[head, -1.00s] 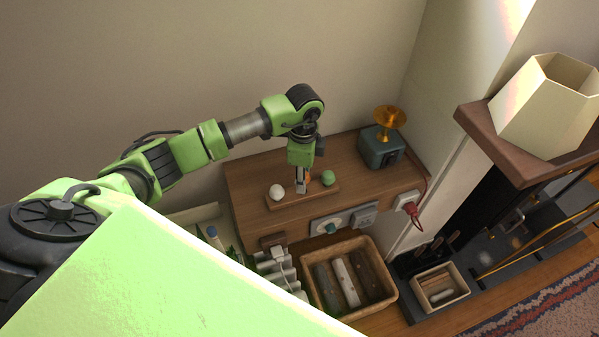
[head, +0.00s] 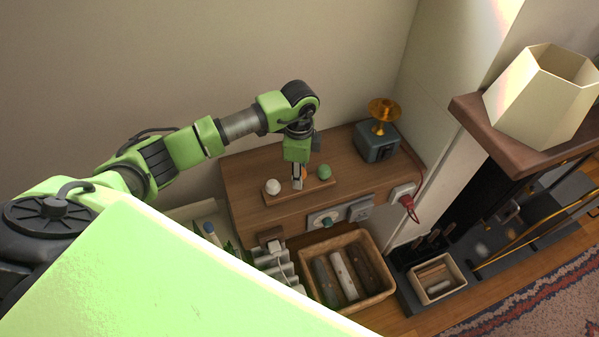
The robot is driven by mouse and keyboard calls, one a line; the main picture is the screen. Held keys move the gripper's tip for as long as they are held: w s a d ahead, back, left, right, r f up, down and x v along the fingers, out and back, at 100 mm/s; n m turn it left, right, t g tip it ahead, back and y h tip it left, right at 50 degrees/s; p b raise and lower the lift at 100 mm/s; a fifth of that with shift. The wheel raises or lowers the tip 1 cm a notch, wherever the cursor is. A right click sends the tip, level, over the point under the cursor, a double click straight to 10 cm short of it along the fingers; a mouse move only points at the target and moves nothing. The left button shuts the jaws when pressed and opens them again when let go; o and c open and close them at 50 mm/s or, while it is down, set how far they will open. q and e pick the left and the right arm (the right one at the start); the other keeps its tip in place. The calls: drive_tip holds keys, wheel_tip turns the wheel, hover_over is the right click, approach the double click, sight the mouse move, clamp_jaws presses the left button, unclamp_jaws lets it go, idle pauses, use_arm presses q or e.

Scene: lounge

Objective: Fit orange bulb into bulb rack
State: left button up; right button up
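The bulb rack (head: 318,187) is a narrow wooden strip on top of the wooden cabinet. A white bulb (head: 272,186) is at its left end and a green bulb (head: 324,171) at its right end. The orange bulb (head: 303,173) shows only as a small patch between them, mostly hidden by my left gripper (head: 297,183). That gripper points down over the middle of the rack, its fingers at the orange bulb. I cannot tell whether they are closed on it or whether the bulb is seated. My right gripper is not in view.
A teal box with a brass dish (head: 377,142) stands at the cabinet's back right. A wicker basket of logs (head: 345,270) is below in front. A lampshade (head: 540,95) stands on the mantel (head: 490,135) at right. The cabinet top behind the rack is clear.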

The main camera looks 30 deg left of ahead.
use_arm(q)
drive_tip(key=shift+f+b, duration=0.9)
drive_tip(key=shift+f, duration=0.5)
drive_tip(key=o, duration=1.2)
drive_tip(key=shift+r, duration=0.2)
drive_tip(key=shift+r+p, duration=2.5)
drive_tip(key=shift+r, duration=0.4)
drive_tip(key=shift+f, duration=0.1)
